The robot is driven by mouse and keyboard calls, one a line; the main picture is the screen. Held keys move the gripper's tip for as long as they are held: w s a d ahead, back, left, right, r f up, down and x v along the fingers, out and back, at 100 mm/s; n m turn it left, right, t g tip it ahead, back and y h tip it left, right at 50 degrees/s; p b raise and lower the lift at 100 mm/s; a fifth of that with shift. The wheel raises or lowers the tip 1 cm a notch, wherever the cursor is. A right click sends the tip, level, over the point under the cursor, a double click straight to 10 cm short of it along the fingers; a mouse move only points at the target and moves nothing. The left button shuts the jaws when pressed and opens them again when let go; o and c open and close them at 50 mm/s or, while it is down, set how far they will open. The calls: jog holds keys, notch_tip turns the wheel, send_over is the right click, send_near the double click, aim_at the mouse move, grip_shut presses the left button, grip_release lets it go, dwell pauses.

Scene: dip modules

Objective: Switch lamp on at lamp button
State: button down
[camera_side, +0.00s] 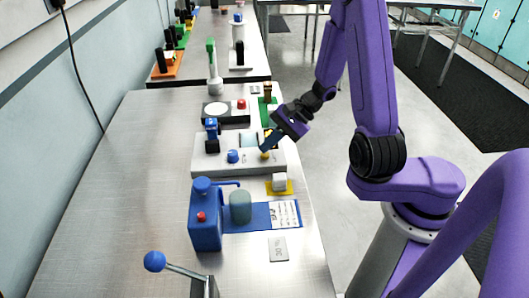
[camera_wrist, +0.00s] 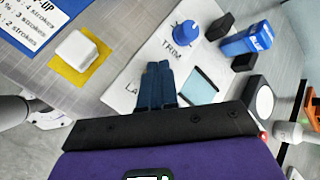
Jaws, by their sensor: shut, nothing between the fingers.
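A white panel (camera_side: 205,165) lies in the middle of the bench in the side view; it also shows in the wrist view (camera_wrist: 122,92). A small yellow button (camera_side: 265,156) sits near its right end, presumably the lamp button. The fingers also show in the wrist view (camera_wrist: 158,75).
A blue knob (camera_side: 233,156) marked TRIM and a blue upright part (camera_side: 211,129) stand on the panel. A dark box (camera_side: 230,117) with a white disc and red button lies behind. A white block (camera_side: 280,181) on yellow and a blue dispenser (camera_side: 205,220) stand in front. The bench's left side is clear.

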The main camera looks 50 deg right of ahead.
aim_at(268, 153)
jog(key=shift+f, duration=0.3)
jog(key=shift+r, duration=0.1)
dwell(0.3)
jog(key=shift+r, duration=0.8)
notch_tip(268, 153, up, 6)
dwell(0.5)
